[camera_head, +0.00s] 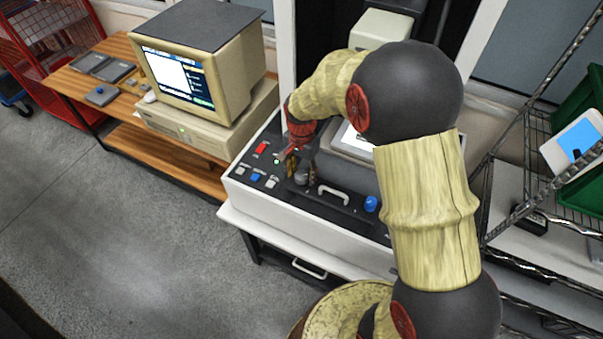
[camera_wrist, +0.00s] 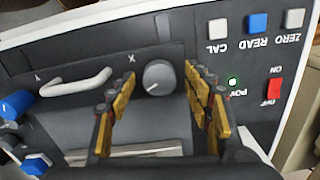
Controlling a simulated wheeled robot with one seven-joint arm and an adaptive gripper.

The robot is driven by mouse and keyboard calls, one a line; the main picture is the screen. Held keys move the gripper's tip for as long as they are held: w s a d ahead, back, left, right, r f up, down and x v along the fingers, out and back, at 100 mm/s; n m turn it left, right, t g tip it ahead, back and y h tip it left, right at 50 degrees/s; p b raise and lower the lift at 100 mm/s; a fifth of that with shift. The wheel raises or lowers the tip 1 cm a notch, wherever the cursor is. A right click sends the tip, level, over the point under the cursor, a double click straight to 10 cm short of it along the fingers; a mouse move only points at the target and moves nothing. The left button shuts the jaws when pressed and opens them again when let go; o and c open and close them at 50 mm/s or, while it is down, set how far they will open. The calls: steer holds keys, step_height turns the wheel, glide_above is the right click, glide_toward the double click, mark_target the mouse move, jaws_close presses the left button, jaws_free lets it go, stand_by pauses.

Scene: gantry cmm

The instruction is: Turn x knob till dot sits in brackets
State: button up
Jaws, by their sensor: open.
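The grey x knob (camera_wrist: 158,77) stands on the dark front panel, with a letter X printed beside it in the wrist view. My gripper (camera_wrist: 155,88) is open, with one yellow finger on each side of the knob and visible gaps between fingers and knob. In the head view my gripper (camera_head: 294,162) reaches down over the panel, and the grey knob (camera_head: 301,177) is partly hidden by it. I cannot make out a dot or brackets in either view; a bright screen (camera_head: 353,143) behind my arm is mostly covered.
A light handle (camera_head: 334,194) and a blue knob (camera_head: 371,204) lie right of the x knob in the head view. The wrist view shows CAL, READ and ZERO buttons (camera_wrist: 257,24) and a red power switch (camera_wrist: 274,88). A computer monitor (camera_head: 180,78) stands left; wire shelving (camera_head: 540,195) is at right.

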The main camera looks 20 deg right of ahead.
steer(key=shift+c, duration=1.3)
steer(key=c, duration=0.9)
